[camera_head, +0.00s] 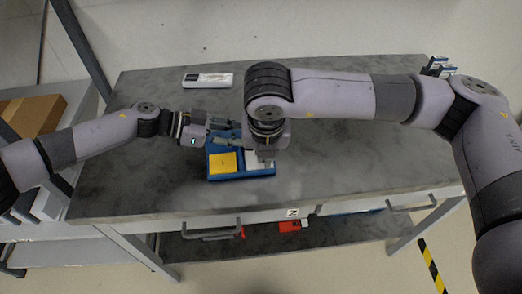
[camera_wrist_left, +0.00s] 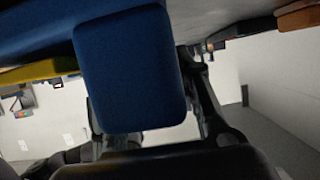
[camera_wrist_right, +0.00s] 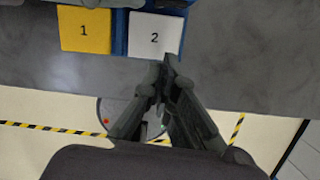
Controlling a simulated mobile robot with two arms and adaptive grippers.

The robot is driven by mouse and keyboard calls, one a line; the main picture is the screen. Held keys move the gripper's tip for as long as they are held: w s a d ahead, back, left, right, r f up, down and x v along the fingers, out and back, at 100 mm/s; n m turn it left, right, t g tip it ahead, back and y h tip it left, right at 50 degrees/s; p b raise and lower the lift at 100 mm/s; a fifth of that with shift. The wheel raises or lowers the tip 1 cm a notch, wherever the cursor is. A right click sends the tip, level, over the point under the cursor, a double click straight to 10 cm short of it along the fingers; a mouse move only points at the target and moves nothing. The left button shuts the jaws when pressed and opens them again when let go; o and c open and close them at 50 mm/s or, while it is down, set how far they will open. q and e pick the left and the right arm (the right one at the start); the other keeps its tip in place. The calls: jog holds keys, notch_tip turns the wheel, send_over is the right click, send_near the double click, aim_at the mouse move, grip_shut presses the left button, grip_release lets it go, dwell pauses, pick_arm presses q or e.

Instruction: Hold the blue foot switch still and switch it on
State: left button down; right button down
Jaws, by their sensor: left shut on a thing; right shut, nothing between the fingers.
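The blue foot switch (camera_head: 241,175) lies on the dark grey table near its front edge. It has a yellow pad marked 1 (camera_wrist_right: 85,30) on the left and a white pad marked 2 (camera_wrist_right: 155,35) on the right. My left gripper (camera_head: 222,133) is at the switch's far side, shut on a blue part of it (camera_wrist_left: 130,70), which shows between the fingers in the left wrist view. My right gripper (camera_wrist_right: 166,66) is shut and empty, its tips at the near edge of the white pad. In the head view my right gripper partly hides that pad; contact cannot be told.
A white labelled item (camera_head: 208,80) lies behind on the table. A brown box (camera_head: 35,113) is at the left. The tabletop to the right is clear.

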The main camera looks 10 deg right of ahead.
jog(key=v, duration=0.7)
jog(key=shift+d, duration=0.15)
pick_arm(q)
jog(key=c, duration=1.1)
grip_release()
